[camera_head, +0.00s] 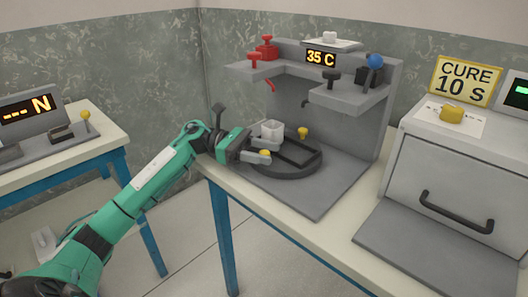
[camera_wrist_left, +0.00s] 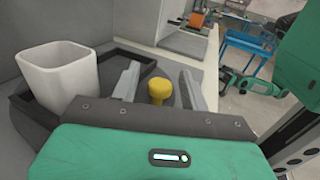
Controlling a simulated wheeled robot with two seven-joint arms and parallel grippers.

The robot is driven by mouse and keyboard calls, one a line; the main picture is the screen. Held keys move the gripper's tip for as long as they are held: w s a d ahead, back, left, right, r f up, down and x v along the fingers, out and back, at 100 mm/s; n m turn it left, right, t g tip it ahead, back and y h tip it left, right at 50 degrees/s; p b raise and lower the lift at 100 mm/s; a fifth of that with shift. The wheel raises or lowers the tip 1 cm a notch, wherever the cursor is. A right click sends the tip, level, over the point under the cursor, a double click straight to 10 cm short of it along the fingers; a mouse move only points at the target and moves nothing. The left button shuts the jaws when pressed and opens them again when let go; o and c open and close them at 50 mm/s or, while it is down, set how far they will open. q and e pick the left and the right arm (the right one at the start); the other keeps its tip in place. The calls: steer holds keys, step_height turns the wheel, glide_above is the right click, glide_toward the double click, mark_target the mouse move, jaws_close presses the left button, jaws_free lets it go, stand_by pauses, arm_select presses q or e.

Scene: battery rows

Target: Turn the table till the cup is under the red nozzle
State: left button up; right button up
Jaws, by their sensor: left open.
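The dark round turntable (camera_head: 290,172) sits on the grey base of a dispensing stand. A white square cup (camera_head: 271,130) stands upright on it, at the left of the wrist view (camera_wrist_left: 62,78). Two yellow pegs rise from the table, a far one (camera_head: 303,132) and a near one (camera_head: 265,153). My left gripper (camera_head: 263,150) is open at the near peg; in the wrist view this peg (camera_wrist_left: 159,90) stands between the fingers with gaps on both sides. The red nozzle (camera_head: 271,85) hangs under the left shelf, above the cup in the picture; exact alignment is unclear. My right gripper is not in view.
Red knobs (camera_head: 265,48) top the left shelf; a blue-ball lever (camera_head: 375,62) stands on the right shelf. A display (camera_head: 321,57) reads 35 C. A grey oven (camera_head: 450,175) stands right. Another table (camera_head: 70,155) is at left.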

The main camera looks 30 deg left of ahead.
arm_select(q)
steer(key=a, duration=0.4)
steer(key=s+a, duration=0.1)
steer(key=a, duration=0.4)
steer(key=s+a, duration=0.1)
steer(key=a, duration=0.3)
steer(key=shift+s+a, duration=0.15)
steer(key=shift+a, duration=0.2)
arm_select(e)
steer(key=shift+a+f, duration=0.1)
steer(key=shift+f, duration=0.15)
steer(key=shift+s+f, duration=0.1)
